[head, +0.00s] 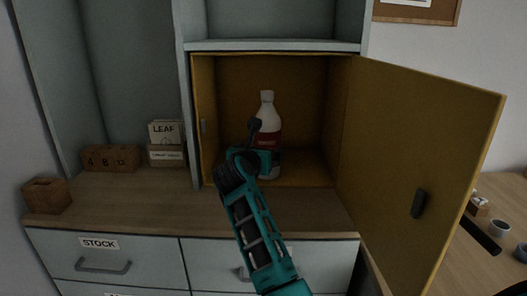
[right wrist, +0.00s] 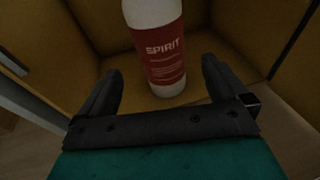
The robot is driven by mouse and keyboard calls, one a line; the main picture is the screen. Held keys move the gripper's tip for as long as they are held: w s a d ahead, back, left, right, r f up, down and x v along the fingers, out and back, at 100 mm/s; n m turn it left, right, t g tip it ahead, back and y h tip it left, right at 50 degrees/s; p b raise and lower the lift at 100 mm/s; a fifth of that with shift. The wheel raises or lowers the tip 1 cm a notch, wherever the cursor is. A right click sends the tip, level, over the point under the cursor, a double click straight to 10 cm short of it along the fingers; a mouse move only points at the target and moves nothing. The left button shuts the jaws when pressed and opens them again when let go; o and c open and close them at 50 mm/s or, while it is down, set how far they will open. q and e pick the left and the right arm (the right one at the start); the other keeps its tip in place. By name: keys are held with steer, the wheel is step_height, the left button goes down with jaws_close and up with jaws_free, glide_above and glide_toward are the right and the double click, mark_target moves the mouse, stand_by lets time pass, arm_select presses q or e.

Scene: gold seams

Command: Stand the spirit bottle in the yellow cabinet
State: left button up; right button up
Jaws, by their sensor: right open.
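The spirit bottle (head: 267,122) is white with a red label and stands upright inside the yellow cabinet (head: 222,82). In the right wrist view the bottle (right wrist: 160,50) shows its SPIRIT label, and its top is cut off by the frame. The cabinet's door is swung wide open to the right. My right gripper (head: 262,140) is in front of the bottle at the cabinet's opening. In the right wrist view its two fingers (right wrist: 160,84) are apart, with the bottle just beyond them and no hold on it. My left gripper is not in view.
The open yellow door (head: 423,150) fills the right side. A LEAF box (head: 167,155), a wooden block with numbers (head: 110,158) and a small wooden box (head: 46,195) stand on the counter at the left. Drawers (head: 105,258) are below; the counter before the cabinet is clear.

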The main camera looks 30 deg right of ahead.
steer(key=s+a+n+t+y, duration=0.1)
steer(key=s+a+n+t, duration=0.2)
steer(key=n, duration=0.4)
steer(key=s+a+f+n+t+y, duration=0.1)
steer(key=s+a+n+t, duration=0.1)
steer(key=s+n+t, duration=0.45)
steer(key=s+a+n+t+y, duration=0.1)
steer(key=s+a+n, duration=0.1)
steer(key=n, duration=0.6)
steer(key=s+a+f+n+g+y, duration=0.2)
steer(key=s+a+f+n+y, duration=0.15)
steer(key=f+n, duration=0.35)
steer(key=s+a+f+n+g+y, duration=0.2)
steer(key=s+a+f+n+y, duration=0.15)
steer(key=f+n, duration=0.3)
steer(key=s+a+f+n+g+y, duration=0.2)
steer(key=s+f+n+y, duration=0.2)
steer(key=f+n, duration=0.25)
steer(key=s+f+n+g+h, duration=0.1)
steer(key=s+f+n+g, duration=0.4)
steer(key=s+f, duration=0.4)
steer(key=shift+s+f+n, duration=0.35)
steer(key=shift+f, duration=0.45)
